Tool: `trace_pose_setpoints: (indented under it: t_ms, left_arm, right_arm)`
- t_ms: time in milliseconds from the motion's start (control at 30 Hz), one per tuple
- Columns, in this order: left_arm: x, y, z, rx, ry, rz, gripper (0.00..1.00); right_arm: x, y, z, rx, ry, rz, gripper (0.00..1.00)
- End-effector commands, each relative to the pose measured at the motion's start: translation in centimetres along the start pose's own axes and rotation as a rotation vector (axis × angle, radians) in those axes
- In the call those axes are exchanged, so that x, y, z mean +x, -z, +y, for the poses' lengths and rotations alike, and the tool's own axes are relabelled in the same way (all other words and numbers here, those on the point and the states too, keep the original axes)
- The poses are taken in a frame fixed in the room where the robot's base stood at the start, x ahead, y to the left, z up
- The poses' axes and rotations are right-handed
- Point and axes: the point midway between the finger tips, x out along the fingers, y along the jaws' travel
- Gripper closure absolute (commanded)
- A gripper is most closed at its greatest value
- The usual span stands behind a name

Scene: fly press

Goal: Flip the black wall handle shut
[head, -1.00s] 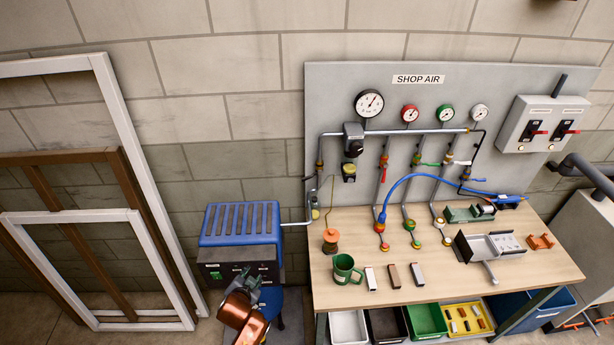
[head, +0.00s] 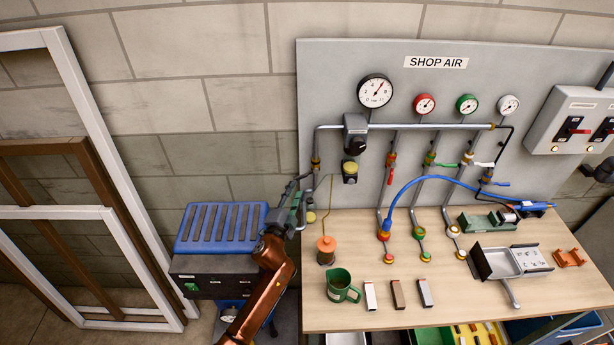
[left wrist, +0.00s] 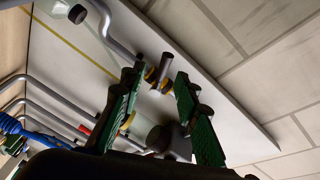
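The brass valve (head: 316,163) sits on the left upright of the grey air pipe, on the wall panel. A short black handle (head: 305,176) appears to stick out from it to the lower left, partly lost against my gripper. My left gripper (head: 298,192) is just below and left of this valve, its green-padded fingers spread. In the left wrist view the open fingers (left wrist: 158,78) stand on either side of a grey pipe end with brass-yellow fittings (left wrist: 151,75). I cannot tell whether either finger touches the handle. My right gripper is out of view.
A black regulator (head: 356,130) and yellow-capped bowl hang right of the valve. The bench (head: 450,305) holds an orange-topped jar (head: 326,250), green mug (head: 342,286) and blocks. Picture frames (head: 120,180) lean at left.

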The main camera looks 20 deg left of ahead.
Motion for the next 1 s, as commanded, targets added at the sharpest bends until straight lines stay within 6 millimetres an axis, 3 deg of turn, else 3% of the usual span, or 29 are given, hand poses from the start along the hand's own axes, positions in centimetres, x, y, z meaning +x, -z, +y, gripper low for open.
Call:
trace_pose_setpoints:
  t_ms: [167, 400, 467, 767, 900, 1000]
  left_arm:
    - [2.1, 0.4, -0.3, 0.01, 0.006, 0.01, 0.71]
    - [5.9, 0.4, -0.2, 0.008, 0.005, 0.008, 0.71]
    - [6.6, 0.3, -0.2, 0.008, 0.004, 0.007, 0.71]
    - [7.8, 0.3, -0.1, 0.007, 0.004, 0.007, 0.71]
    - [7.8, 0.3, -0.1, 0.007, 0.004, 0.007, 0.71]
    - [7.8, 0.3, -0.1, 0.007, 0.004, 0.007, 0.77]
  right_arm:
    - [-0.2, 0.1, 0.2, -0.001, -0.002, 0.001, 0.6]
    - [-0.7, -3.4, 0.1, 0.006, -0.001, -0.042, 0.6]
    - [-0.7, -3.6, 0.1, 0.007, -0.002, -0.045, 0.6]
    - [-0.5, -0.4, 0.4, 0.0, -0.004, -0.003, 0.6]
    - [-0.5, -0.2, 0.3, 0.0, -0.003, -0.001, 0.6]
    - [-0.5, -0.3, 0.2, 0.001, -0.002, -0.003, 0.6]
